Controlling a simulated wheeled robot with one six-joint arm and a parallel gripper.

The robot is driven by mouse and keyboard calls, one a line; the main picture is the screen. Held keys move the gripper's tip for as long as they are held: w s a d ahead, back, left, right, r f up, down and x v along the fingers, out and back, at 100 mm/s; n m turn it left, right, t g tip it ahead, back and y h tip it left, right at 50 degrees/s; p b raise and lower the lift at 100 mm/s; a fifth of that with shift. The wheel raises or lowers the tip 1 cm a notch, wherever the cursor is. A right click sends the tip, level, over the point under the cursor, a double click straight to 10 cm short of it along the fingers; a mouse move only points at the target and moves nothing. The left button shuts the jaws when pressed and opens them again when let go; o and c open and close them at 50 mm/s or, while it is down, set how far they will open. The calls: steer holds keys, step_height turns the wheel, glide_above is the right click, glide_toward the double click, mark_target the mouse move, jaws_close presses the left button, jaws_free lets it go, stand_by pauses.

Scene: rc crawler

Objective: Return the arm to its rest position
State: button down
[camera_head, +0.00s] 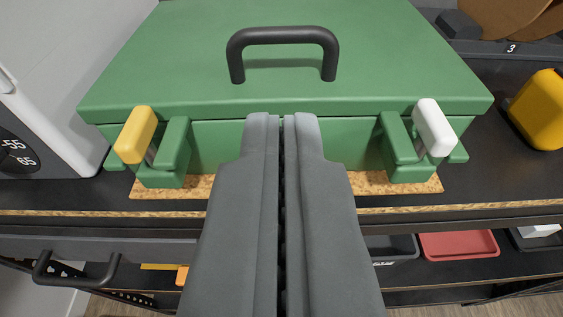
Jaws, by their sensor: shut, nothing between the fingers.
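My gripper (283,128) is in the lower middle of the view, its two grey fingers shut against each other with nothing between them. The fingers point away from me, and their tips show in front of the front face of a green box (350,75). I cannot tell whether they touch it.
The green box has a black handle (283,36) on its closed lid, a yellow-tipped latch (135,134) and a white-tipped latch (435,128). It stands on a dark shelf (500,188). A yellow object (541,110) is at right. A red tray (458,244) and black drawer handle (75,272) are below.

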step_height(320, 180, up, 6)
steer(key=s+t, duration=0.1)
steer(key=t, duration=0.1)
steer(key=shift+s+d+r, duration=0.2)
steer(key=shift+d, duration=0.25)
stand_by(2.0)
